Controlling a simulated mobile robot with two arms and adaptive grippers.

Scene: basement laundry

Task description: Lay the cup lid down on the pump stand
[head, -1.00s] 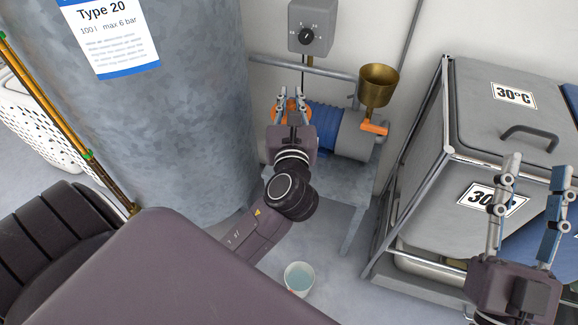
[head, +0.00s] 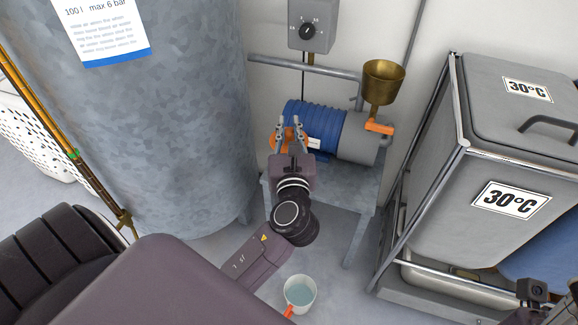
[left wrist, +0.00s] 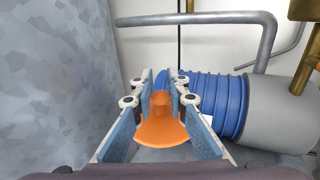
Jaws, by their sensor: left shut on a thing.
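The orange cup lid (left wrist: 162,130) shows between the fingers of my left gripper (left wrist: 161,100) in the left wrist view, its knob gripped by the pads. In the head view the lid (head: 277,141) is partly hidden by my left gripper (head: 289,128), which is shut on it. They are at the left end of the blue pump, over or near the grey pump stand (head: 345,185); the gap below cannot be judged. A white cup (head: 300,290) with bluish liquid and an orange handle is on the floor. Dark parts of my right gripper (head: 535,292) show at the lower right; its fingers cannot be made out.
The blue pump (head: 318,125) with a grey end fills much of the stand. A brass funnel (head: 383,80) and orange lever (head: 380,127) are on its right. A large grey tank (head: 160,130) stands close on the left, grey laundry bins (head: 505,160) on the right.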

